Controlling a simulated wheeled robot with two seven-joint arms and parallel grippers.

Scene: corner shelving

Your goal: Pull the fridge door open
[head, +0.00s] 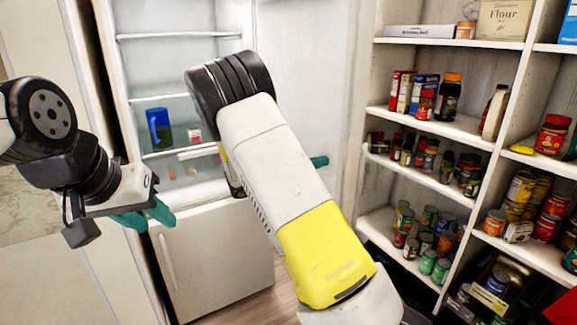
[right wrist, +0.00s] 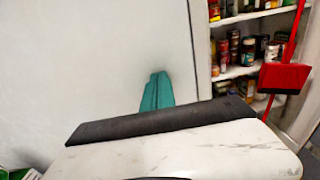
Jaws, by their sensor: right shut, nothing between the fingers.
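The white fridge (head: 215,245) stands in the middle left of the head view. Its upper compartment (head: 180,70) is uncovered, with shelves, a blue container and small items showing inside. The upper fridge door (head: 305,75) stands swung out to the right, a pale panel beside the shelving. The lower door is closed. My right gripper (head: 318,161) is mostly hidden behind my right arm, at the door's inner side. In the right wrist view its teal fingers (right wrist: 157,92) are together and empty, before a pale surface; contact cannot be told. My left gripper (head: 146,215) hangs left, before the fridge; its finger gap is unclear.
White corner shelving (head: 440,125) with jars, cans and boxes fills the right side, close to the door. A red dustpan-like object (right wrist: 284,77) with a red pole shows in the right wrist view. A strip of wooden floor (head: 285,295) is clear.

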